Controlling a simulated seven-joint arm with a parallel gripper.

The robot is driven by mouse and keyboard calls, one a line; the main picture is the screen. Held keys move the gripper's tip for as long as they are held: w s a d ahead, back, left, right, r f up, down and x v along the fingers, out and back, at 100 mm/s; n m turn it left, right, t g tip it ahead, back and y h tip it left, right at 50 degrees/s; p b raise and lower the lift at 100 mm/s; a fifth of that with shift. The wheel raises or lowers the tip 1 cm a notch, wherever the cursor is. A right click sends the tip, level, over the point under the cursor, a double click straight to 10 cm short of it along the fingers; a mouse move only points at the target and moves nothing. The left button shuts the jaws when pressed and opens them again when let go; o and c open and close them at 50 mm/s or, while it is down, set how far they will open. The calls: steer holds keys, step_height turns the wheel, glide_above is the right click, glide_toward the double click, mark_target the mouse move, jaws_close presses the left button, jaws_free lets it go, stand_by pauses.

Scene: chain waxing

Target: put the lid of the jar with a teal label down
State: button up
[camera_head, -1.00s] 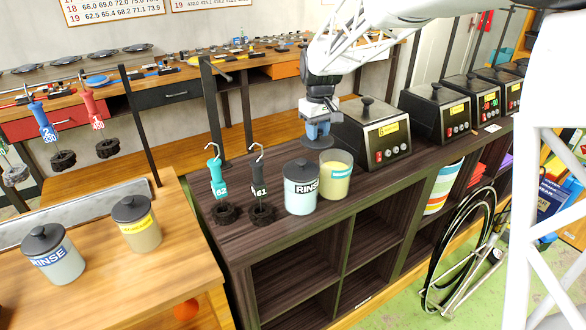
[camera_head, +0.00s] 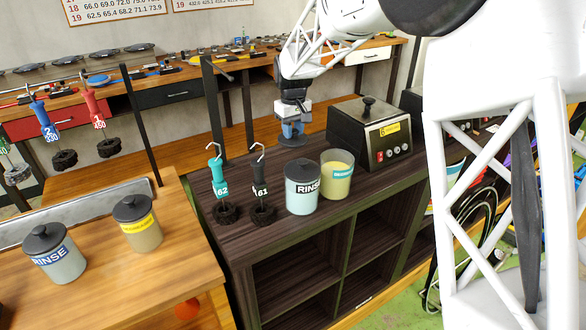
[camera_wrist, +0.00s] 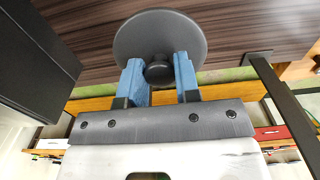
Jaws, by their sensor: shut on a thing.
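The jar with a teal label (camera_head: 337,178) stands without a lid on the dark shelf unit, showing pale yellow contents. My gripper (camera_head: 291,130) is behind and to the left of this jar, pointing down. It is shut on the knob of a dark grey round lid (camera_head: 297,142). In the wrist view the lid (camera_wrist: 160,28) lies flat across the blue fingers, with its knob between them. The lid is close over the shelf top's back part; I cannot tell if it touches.
A rinse jar (camera_head: 301,190) with its lid on stands just left of the teal-label jar. Two hooked tools, teal (camera_head: 216,178) and black (camera_head: 260,180), stand further left. A black heater box (camera_head: 368,135) is at the right. The shelf top (camera_head: 283,222) is clear in front of the jars.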

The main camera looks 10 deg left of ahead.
mark_target(293, 147)
steer(key=shift+f, duration=3.15)
steer(key=shift+f, duration=1.85)
steer(key=shift+f, duration=0.1)
steer(key=o, duration=1)
step_height(293, 147, up, 12)
steer(key=shift+r, duration=0.1)
